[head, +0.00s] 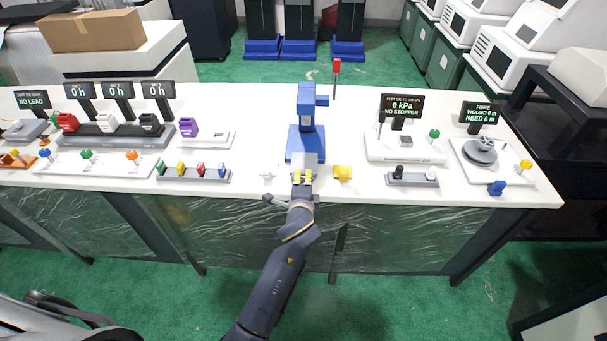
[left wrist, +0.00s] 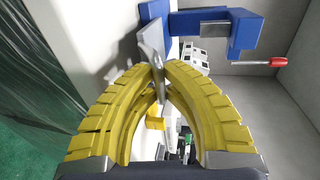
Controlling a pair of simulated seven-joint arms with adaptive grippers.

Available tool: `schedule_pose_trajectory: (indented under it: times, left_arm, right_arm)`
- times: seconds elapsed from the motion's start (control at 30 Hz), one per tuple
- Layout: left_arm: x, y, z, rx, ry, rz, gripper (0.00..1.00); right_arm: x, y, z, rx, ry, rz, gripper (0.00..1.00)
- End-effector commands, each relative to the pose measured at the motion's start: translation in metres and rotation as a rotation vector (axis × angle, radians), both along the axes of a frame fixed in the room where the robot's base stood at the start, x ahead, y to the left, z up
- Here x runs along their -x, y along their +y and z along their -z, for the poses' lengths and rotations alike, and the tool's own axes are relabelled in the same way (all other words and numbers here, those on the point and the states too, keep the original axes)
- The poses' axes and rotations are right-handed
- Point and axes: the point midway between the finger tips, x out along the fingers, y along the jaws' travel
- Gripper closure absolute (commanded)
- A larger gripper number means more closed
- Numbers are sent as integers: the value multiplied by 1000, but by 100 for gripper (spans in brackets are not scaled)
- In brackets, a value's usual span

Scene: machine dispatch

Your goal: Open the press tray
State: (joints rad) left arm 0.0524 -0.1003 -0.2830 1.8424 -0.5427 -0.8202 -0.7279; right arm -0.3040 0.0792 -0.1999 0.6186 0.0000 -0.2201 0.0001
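The blue press (head: 306,128) stands near the middle of the white table, and its blue parts show at the top of the left wrist view (left wrist: 242,30). Its grey metal tray (head: 306,160) lies at the press's front, near the table's front edge. In the left wrist view the tray (left wrist: 150,42) is a thin grey plate. My left gripper (head: 303,176) is in front of the press. Its yellow fingers (left wrist: 158,68) come together at the tips on the tray's front part, which runs between them. My right gripper is not in view.
A red-handled lever (head: 336,68) stands up beside the press. A yellow piece (head: 343,173) lies just right of my gripper. A rack of coloured pieces (head: 193,175) is to the left, and a grey holder (head: 412,177) is to the right.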

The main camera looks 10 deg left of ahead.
Motion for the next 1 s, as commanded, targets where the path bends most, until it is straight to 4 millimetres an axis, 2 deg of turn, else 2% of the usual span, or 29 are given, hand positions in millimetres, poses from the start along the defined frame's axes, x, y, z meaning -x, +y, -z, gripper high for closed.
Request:
schedule_pose_trajectory:
  times: [0.07, 0.1, 0.2, 0.57, 0.67, 1.0]
  left_arm:
    - [0, -1, -1, 1, -1, 1, 100]
    - [0, -1, -1, 1, -1, 1, 92]
    - [0, 0, -1, 1, -2, 1, 80]
    - [5, -1, -2, 1, -1, 1, 80]
    - [16, -3, -4, 2, -1, 2, 80]
    - [73, -12, -16, 2, -1, 1, 80]
  right_arm:
    - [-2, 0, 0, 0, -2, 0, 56]
    - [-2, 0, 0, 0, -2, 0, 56]
    - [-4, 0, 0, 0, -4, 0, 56]
    - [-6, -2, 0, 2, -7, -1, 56]
    - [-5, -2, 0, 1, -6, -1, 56]
    - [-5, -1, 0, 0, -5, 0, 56]
